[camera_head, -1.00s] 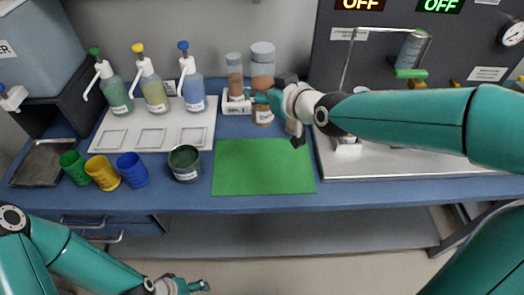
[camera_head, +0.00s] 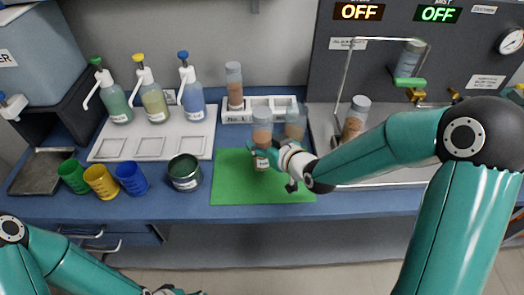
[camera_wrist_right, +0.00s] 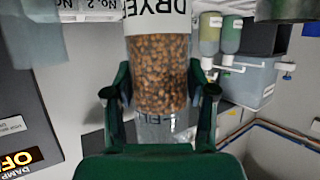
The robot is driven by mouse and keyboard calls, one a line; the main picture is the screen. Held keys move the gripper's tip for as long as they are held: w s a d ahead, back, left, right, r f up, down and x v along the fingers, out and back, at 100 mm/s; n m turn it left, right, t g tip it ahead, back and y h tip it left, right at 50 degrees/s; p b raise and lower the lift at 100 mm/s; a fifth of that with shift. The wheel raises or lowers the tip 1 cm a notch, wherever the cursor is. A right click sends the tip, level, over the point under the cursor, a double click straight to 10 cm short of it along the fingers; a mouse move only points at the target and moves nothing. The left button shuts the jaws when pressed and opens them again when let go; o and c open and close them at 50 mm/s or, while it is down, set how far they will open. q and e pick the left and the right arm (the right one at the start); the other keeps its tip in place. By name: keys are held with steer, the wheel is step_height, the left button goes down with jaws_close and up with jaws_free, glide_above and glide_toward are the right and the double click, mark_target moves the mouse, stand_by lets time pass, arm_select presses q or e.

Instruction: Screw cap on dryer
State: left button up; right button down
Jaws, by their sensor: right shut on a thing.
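The dryer (camera_head: 262,137) is a clear upright cylinder of brown particles with a white label and a greyish top. It stands over the green mat (camera_head: 235,190); I cannot tell whether it touches the mat. My right gripper (camera_head: 268,155) is shut around its lower part. In the right wrist view the dryer (camera_wrist_right: 160,75) fills the space between the fingers, its DRYER lettering upside down. No separate loose cap can be made out. My left gripper (camera_head: 178,292) is at the bottom edge, mostly cut off.
A white rack (camera_head: 260,108) behind holds a particle bottle (camera_head: 234,85). Another bottle (camera_head: 295,122) is just right of the dryer, and one (camera_head: 355,118) is in the metal tray. Pump bottles, coloured cups and a dark green jar (camera_head: 184,172) are left. The mat's left half is clear.

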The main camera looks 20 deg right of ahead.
steer(key=shift+f, duration=1.85)
steer(key=shift+f, duration=0.1)
steer(key=shift+c, duration=1.9)
jaws_free()
